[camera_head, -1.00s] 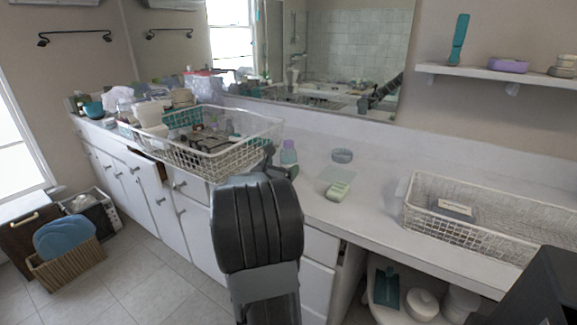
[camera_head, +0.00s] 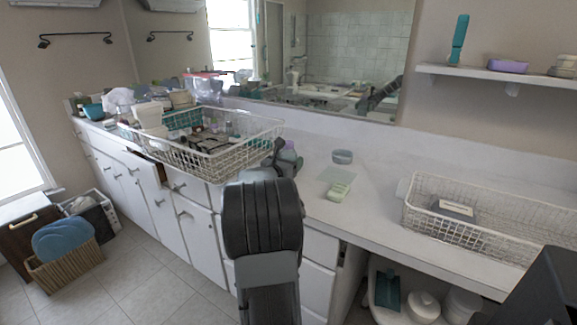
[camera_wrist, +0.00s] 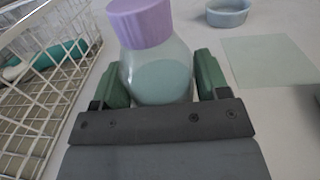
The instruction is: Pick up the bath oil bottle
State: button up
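The bath oil bottle, with a purple cap and pale teal liquid in clear walls, stands upright on the white counter. In the wrist view the bottle (camera_wrist: 158,78) is between the two green fingers of my gripper (camera_wrist: 162,80). The fingers are apart, one on each side, with a narrow gap showing at the right; contact on the left cannot be told. In the head view the bottle (camera_head: 290,150) is partly hidden behind my gripper (camera_head: 282,160).
A white wire basket (camera_head: 250,150) full of items stands close left of the bottle; its wires also show in the wrist view (camera_wrist: 62,65). A blue-grey bowl (camera_head: 342,157), a pale glass square and a green item (camera_head: 339,191) lie to the right. Another wire basket (camera_head: 480,240) is farther right.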

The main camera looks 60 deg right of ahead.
aim_at(287, 152)
jog(key=c, duration=0.7)
jog(key=shift+o, duration=0.2)
jog(key=shift+r, duration=0.15)
jog(key=shift+r, duration=0.25)
jog(key=r, duration=0.1)
jog(key=r+p, duration=0.1)
jog(key=r, duration=0.1)
jog(key=shift+s+a+r, duration=0.1)
jog(key=shift+s+r, duration=0.05)
jog(key=shift+s, duration=0.05)
jog(key=s+a+r+p, duration=0.2)
jog(key=s+a+r, duration=0.6)
jog(key=s+r, duration=0.1)
jog(key=shift+s+a+p, duration=0.2)
jog(key=shift+s+p, duration=0.2)
jog(key=shift+s, duration=0.45)
